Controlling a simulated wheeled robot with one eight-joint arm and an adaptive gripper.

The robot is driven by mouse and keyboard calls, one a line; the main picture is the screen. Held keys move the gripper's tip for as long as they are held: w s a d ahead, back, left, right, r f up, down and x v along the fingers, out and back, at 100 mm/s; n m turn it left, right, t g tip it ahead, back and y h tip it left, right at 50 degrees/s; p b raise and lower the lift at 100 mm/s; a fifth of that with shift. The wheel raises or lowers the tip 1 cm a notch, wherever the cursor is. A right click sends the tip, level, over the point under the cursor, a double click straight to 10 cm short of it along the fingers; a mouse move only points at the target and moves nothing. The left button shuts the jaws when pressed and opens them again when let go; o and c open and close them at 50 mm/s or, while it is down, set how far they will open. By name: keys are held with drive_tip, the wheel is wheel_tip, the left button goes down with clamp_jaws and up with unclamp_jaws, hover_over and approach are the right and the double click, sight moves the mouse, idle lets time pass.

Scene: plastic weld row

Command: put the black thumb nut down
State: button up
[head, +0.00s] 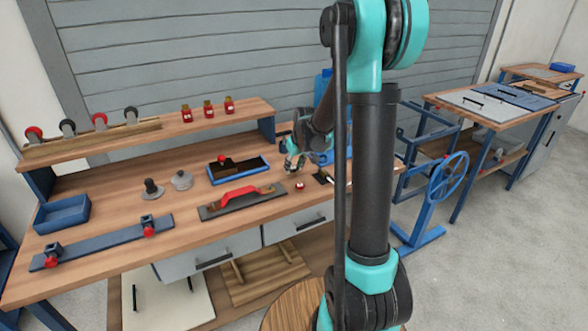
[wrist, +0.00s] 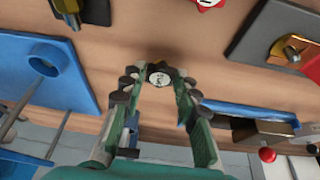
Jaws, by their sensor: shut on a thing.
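My gripper (wrist: 158,90) is shut on the black thumb nut (wrist: 159,75) in the wrist view. The nut is small and round, with a pale centre and a dark knobbed rim, and sits between the fingertips. The wooden bench top (wrist: 150,30) lies behind it; I cannot tell whether the nut touches the wood. In the head view my gripper (head: 292,163) is low over the right part of the bench (head: 110,180), right of the blue tray (head: 238,181). The nut cannot be made out there.
In the wrist view, a blue plate with a ring (wrist: 50,62) is left and a dark plate with a brass part (wrist: 290,48) right. A raised shelf (head: 160,128) runs behind.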

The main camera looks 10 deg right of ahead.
drive_tip(key=shift+f, duration=0.55)
drive_tip(key=o, duration=1.1)
drive_tip(key=shift+f, duration=0.1)
drive_tip(key=shift+c, duration=0.2)
drive_tip(key=v, duration=1.2)
drive_tip(key=s+d+f+m, duration=0.1)
drive_tip(key=s+f, duration=0.3)
drive_tip(key=s, duration=0.4)
drive_tip(key=s+f+m, duration=0.1)
drive_tip(key=s+f, duration=0.2)
drive_tip(key=s, duration=0.6)
drive_tip(key=s+d+f+m+h, duration=0.1)
drive_tip(key=s+f, duration=0.3)
drive_tip(key=s, duration=0.4)
drive_tip(key=shift+s+d+f, duration=0.25)
drive_tip(key=shift+d+f, duration=0.05)
drive_tip(key=shift+d, duration=0.05)
